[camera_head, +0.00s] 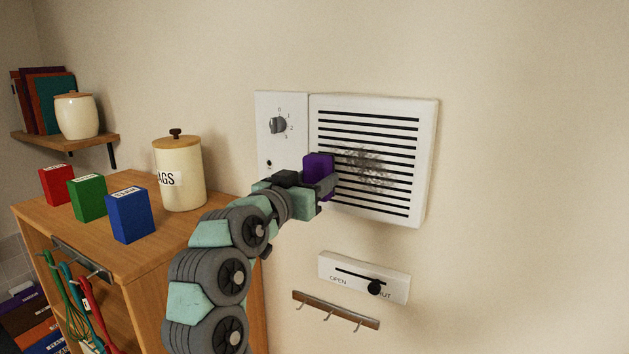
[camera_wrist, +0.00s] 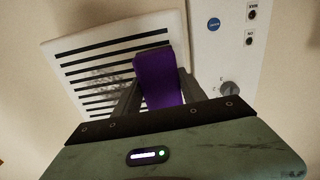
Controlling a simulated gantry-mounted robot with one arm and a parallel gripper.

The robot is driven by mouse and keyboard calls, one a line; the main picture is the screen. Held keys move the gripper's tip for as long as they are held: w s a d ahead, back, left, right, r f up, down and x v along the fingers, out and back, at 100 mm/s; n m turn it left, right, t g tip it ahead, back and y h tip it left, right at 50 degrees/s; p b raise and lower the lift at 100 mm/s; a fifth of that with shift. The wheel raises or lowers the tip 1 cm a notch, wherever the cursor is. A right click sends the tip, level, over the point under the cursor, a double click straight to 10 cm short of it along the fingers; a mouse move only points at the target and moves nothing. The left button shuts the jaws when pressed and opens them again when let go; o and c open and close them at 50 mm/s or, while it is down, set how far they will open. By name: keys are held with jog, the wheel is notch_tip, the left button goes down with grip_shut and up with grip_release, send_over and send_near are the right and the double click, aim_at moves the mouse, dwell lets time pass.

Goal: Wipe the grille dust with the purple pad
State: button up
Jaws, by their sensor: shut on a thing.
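The purple pad (camera_head: 318,167) is held between the fingers of my gripper (camera_head: 322,186), at the left part of the wall grille. It also shows in the wrist view (camera_wrist: 161,78) between both fingers. The white grille (camera_head: 425,160) has dark horizontal slots and is fixed to the wall. A grey smudge of dust (camera_head: 368,164) lies on its middle, to the right of the pad; in the wrist view the dust (camera_wrist: 105,75) is partly hidden. I cannot tell whether the pad touches the grille.
A control panel (camera_head: 283,105) with a knob (camera_head: 278,125) adjoins the grille on the left. Below are a slider plate (camera_head: 330,263) and a hook rail (camera_head: 335,311). A wooden cabinet (camera_head: 175,226) at left carries a canister (camera_head: 180,180) and three boxes. The wall right of the grille is clear.

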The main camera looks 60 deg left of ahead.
jog(key=shift+x, duration=1.05)
